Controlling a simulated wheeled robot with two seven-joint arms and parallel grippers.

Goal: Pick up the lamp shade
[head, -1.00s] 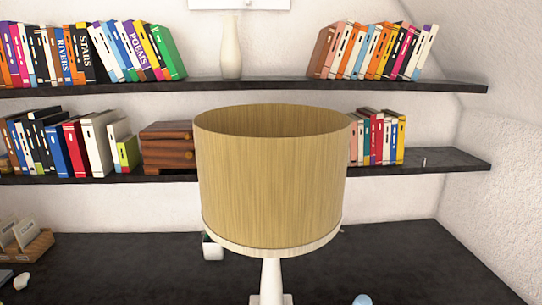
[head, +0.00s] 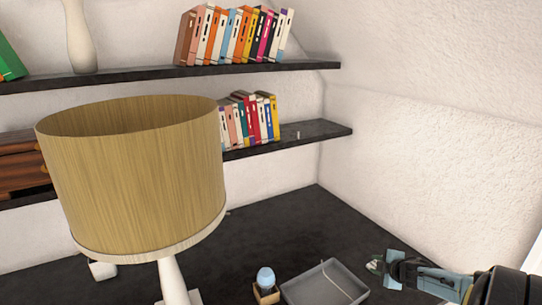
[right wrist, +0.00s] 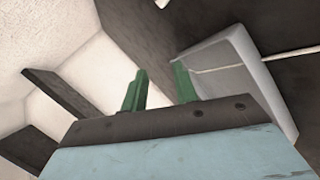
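The lamp shade (head: 140,180) is a large wood-grained drum with a pale lower rim. It sits on a white lamp stand (head: 172,280) at the left of the head view, over the dark desk. My right gripper (head: 376,264) is low at the right of the head view, beside a grey tray and well apart from the shade. In the right wrist view its two green fingers (right wrist: 158,88) stand apart with nothing between them. The shade does not show in the right wrist view. My left gripper is not in view.
The grey tray (head: 325,284) lies on the desk (head: 290,228), and also shows in the right wrist view (right wrist: 232,75). A pale blue egg-like object (head: 265,278) in a small holder stands left of it. Shelves (head: 290,137) with books are behind; a wall closes the right side.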

